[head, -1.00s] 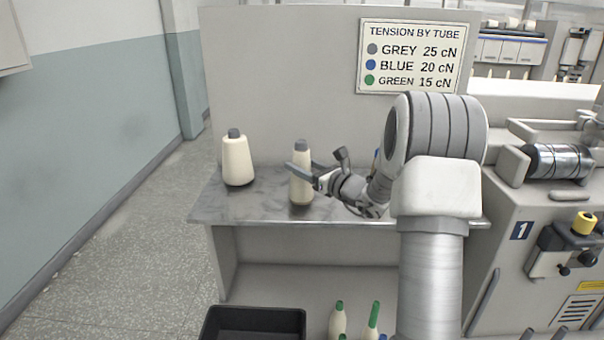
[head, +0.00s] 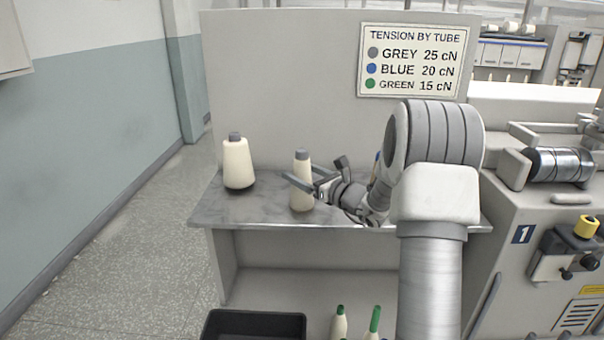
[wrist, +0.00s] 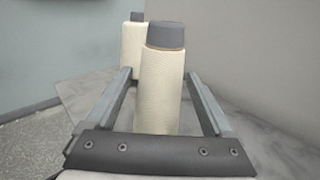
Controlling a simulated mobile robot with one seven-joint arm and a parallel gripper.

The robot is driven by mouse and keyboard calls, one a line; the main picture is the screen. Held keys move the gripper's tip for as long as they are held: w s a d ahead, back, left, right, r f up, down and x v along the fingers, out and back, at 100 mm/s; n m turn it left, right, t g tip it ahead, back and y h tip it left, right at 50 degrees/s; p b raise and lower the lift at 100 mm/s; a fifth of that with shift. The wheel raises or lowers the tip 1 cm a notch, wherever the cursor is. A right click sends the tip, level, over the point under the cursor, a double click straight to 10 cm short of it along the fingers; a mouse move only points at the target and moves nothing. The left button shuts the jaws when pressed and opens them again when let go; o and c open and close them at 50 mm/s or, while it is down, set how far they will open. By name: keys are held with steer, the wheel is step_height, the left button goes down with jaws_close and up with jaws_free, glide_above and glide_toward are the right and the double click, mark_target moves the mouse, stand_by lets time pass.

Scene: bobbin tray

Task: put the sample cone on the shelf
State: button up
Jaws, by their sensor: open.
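A slim cream yarn cone with a grey tube tip (head: 302,185) stands upright on the grey table-like shelf top (head: 250,207). My gripper (head: 300,182) is open around it, one finger on each side. In the wrist view the slim cone (wrist: 160,90) stands between the spread fingers of my gripper (wrist: 162,85), with visible gaps at both sides. A wider cream cone with a grey tip (head: 238,165) stands to its left on the same top, and shows partly hidden behind the slim cone in the wrist view (wrist: 132,50). No label tells which is the sample cone.
A tension sign (head: 414,62) hangs on the back panel (head: 280,80). Below are a black bin (head: 254,325) and green-tipped bobbins (head: 339,325). A machine (head: 520,255) stands at the right. The shelf top between the two cones is clear.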

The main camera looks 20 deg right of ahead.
steer(key=p+v, duration=0.1)
steer(key=v, duration=1.1)
